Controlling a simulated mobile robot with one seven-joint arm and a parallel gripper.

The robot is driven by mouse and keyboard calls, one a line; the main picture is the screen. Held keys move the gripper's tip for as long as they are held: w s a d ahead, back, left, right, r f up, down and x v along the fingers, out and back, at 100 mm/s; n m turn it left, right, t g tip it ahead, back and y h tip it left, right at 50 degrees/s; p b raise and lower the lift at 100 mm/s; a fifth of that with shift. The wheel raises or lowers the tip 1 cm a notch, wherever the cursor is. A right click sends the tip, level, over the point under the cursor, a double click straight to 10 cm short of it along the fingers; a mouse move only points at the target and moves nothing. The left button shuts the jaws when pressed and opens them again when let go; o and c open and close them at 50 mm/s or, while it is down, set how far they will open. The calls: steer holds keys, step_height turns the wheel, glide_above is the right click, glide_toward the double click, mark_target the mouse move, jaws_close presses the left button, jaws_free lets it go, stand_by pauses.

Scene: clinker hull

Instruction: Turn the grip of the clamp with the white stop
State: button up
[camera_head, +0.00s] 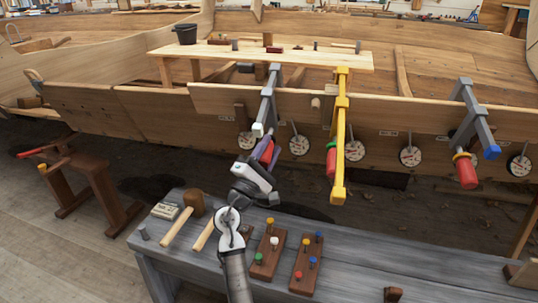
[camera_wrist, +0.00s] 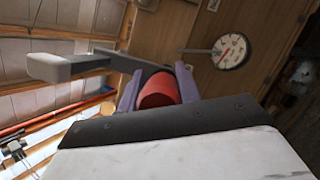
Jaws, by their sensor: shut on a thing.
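The clamp with the white stop (camera_head: 257,130) is a grey clamp (camera_head: 268,92) hung over the hull's top plank, left of the yellow clamp. In the wrist view its grey bar (camera_wrist: 65,67) reaches in from the left. Its red grip (camera_wrist: 160,91) sits between the two purple fingers of my gripper (camera_wrist: 158,84), one on each side. In the head view my gripper (camera_head: 266,150) is at the lower end of this clamp and mostly covers the grip. My gripper is shut on the grip. The grip's far end is hidden in the wrist view.
A yellow clamp (camera_head: 341,120) with a red grip stands close to the right. A grey clamp with a blue stop (camera_head: 491,152) is farther right. Round dials (camera_head: 299,145) line the hull. The grey bench (camera_head: 390,262) below holds mallets and peg blocks.

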steer(key=shift+a+n+t+y+b, duration=0.1)
steer(key=shift+n+t+y+b, duration=0.25)
steer(key=shift+n, duration=0.85)
steer(key=shift+n+t+y+b, duration=0.15)
steer(key=shift+n+t, duration=0.4)
steer(key=shift+n, duration=0.65)
steer(key=shift+r+n, duration=0.1)
steer(key=shift+n, duration=0.2)
steer(key=o, duration=1)
